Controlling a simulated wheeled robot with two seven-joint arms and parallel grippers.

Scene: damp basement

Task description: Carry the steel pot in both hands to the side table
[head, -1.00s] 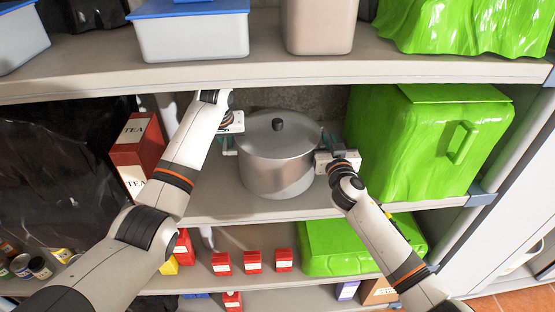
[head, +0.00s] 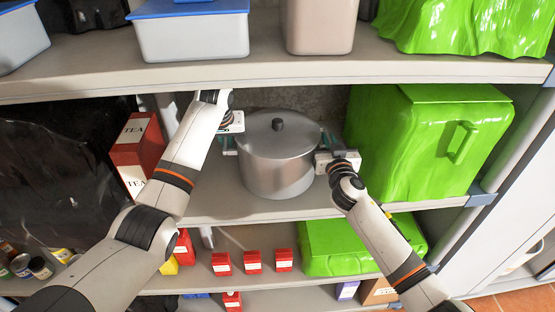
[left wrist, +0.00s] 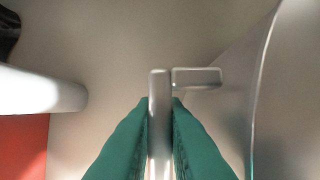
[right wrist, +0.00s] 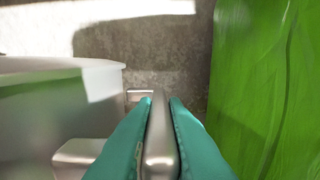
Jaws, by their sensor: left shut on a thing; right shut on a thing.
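The steel pot (head: 277,170) stands upright on the middle shelf, with its lid and dark knob (head: 278,125) on top. My left gripper (head: 229,146) is at the pot's left side. In the left wrist view its green fingers (left wrist: 160,130) are shut on a metal handle (left wrist: 160,88), with the pot wall (left wrist: 290,90) to the right. My right gripper (head: 328,145) is at the pot's right side. In the right wrist view its fingers (right wrist: 160,130) are shut on the other handle (right wrist: 160,150). The side table is not in view.
A large green bin (head: 425,145) stands close on the right of the pot. Red tea boxes (head: 137,140) stand at the left. The upper shelf (head: 270,70) runs above the pot. Small red boxes (head: 252,261) sit on the shelf below.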

